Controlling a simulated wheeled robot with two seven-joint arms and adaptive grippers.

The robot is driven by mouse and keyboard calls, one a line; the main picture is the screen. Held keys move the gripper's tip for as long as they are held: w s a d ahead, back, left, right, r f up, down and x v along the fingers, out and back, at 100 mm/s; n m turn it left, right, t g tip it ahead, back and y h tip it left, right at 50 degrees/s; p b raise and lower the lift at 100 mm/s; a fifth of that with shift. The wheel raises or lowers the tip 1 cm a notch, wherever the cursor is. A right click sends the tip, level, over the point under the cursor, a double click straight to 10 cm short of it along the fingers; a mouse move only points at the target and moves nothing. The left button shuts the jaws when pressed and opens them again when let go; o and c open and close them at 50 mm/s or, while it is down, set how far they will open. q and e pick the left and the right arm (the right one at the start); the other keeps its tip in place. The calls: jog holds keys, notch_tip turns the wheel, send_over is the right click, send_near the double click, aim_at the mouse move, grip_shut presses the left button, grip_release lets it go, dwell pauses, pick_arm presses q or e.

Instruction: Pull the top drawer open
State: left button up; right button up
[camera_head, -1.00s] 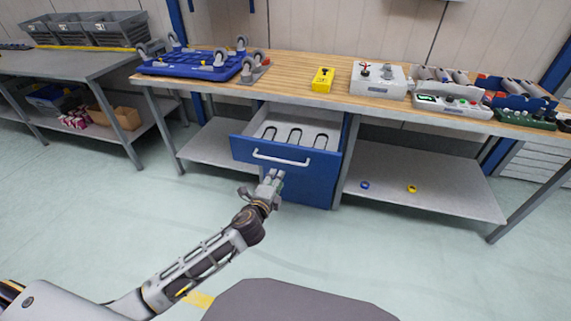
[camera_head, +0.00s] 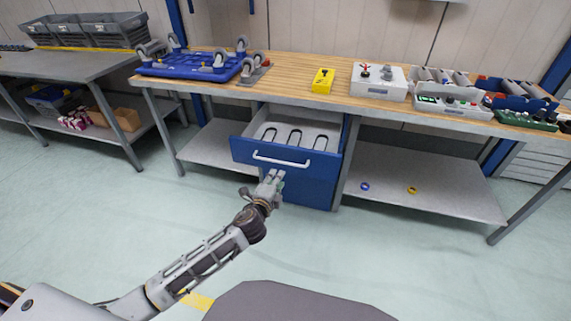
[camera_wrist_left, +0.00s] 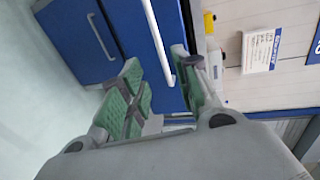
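The blue top drawer (camera_head: 243,148) stands pulled out from under the workbench, its grey inside with dark U-shaped outlines showing. Its white bar handle (camera_head: 282,159) is on the front; the handle also shows in the left wrist view (camera_wrist_left: 157,38). My left gripper (camera_head: 273,177) is just below and in front of the handle. In the left wrist view its green-padded fingers (camera_wrist_left: 160,88) are apart, with the handle's end near the gap between them. I cannot tell whether a finger touches the handle. Nothing is gripped. My right gripper is out of view.
A closed lower blue front (camera_head: 310,190) is beneath the drawer; its handle (camera_wrist_left: 100,36) shows in the wrist view. The wooden benchtop (camera_head: 300,68) holds a blue wheeled dolly (camera_head: 190,67), a yellow box (camera_head: 322,80) and control boxes. The floor before the drawer is clear.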

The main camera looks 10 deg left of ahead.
aim_at(286, 163)
pick_arm(q)
jog(key=shift+b+x, duration=0.9)
jog(key=shift+x, duration=5.45)
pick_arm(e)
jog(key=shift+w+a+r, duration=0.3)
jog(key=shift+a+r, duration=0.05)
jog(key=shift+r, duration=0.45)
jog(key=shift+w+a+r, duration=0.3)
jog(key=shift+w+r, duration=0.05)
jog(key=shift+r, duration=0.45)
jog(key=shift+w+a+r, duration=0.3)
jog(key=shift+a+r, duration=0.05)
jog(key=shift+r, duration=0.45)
pick_arm(q)
grip_shut()
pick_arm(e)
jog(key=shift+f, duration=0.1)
